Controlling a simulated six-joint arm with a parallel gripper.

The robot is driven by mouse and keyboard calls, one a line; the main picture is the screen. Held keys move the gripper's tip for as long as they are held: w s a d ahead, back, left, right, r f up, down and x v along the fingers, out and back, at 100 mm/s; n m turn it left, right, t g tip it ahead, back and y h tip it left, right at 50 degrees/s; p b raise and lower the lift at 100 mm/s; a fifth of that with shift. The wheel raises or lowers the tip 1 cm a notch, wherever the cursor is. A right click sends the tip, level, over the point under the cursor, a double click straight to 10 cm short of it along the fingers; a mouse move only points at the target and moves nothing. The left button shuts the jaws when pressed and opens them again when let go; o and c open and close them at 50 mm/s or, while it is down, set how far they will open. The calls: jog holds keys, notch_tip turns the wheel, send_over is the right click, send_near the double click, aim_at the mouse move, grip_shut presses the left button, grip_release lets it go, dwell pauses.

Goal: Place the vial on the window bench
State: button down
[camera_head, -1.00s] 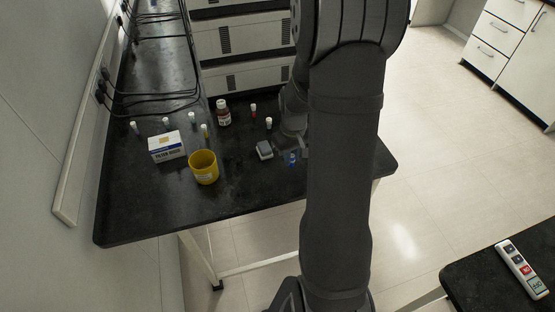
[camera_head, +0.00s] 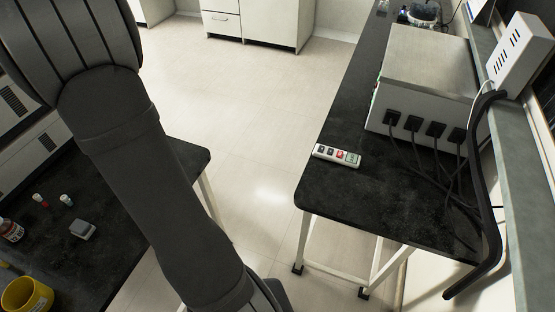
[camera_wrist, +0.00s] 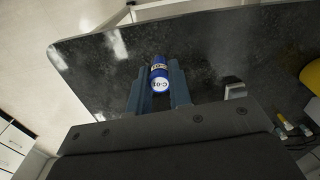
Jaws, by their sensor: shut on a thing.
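The vial (camera_wrist: 159,73) is blue with a white label and shows in the wrist view. My gripper (camera_wrist: 159,82) is shut on it, one finger on each side. In the wrist view the vial is over a dark bench top, with a grey block off to its right. In the head view the vial and my gripper are hidden behind my arm. The bench on the right (camera_head: 318,190), beside the window sill, has a black top. I take it to be the window bench. Its front left part is clear.
A small white device with buttons (camera_head: 336,155) lies on the right bench. A large grey box (camera_head: 415,65) with plugs and black cables stands behind it. The left bench holds a yellow cup (camera_head: 28,297), a grey block (camera_head: 82,230) and a bottle (camera_head: 11,230). Open floor separates the benches.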

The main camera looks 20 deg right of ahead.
jog(key=w+d+r+m, duration=0.1)
jog(key=w+d+m, duration=0.15)
jog(key=d, duration=0.85)
jog(key=w+d+m, duration=0.1)
jog(key=d+m, duration=0.2)
jog(key=d, duration=0.8)
jog(key=w+d+r+m, duration=0.1)
jog(key=w+d+m, duration=0.15)
jog(key=d, duration=0.85)
jog(key=s+d+m, duration=0.3)
jog(key=s+d, duration=0.3)
jog(key=d, duration=0.4)
jog(key=s+d+r+m, duration=0.1)
jog(key=s+d+m, duration=0.1)
jog(key=s+d, duration=0.6)
jog(key=s+d+m, duration=0.3)
jog(key=s+d, duration=0.2)
jog(key=d, duration=0.7)
jog(key=w+f, duration=0.2)
jog(key=w, duration=0.1)
jog(key=w+a+f, duration=0.1)
jog(key=w+f, duration=0.1)
jog(key=w, duration=0.2)
jog(key=w+f, duration=0.2)
jog(key=w, duration=0.2)
jog(key=shift+w+a+f, duration=0.2)
jog(key=shift+a+f, duration=0.1)
jog(key=shift+a, duration=0.1)
jog(key=shift+w+f, duration=0.1)
jog(key=shift+f, duration=1.95)
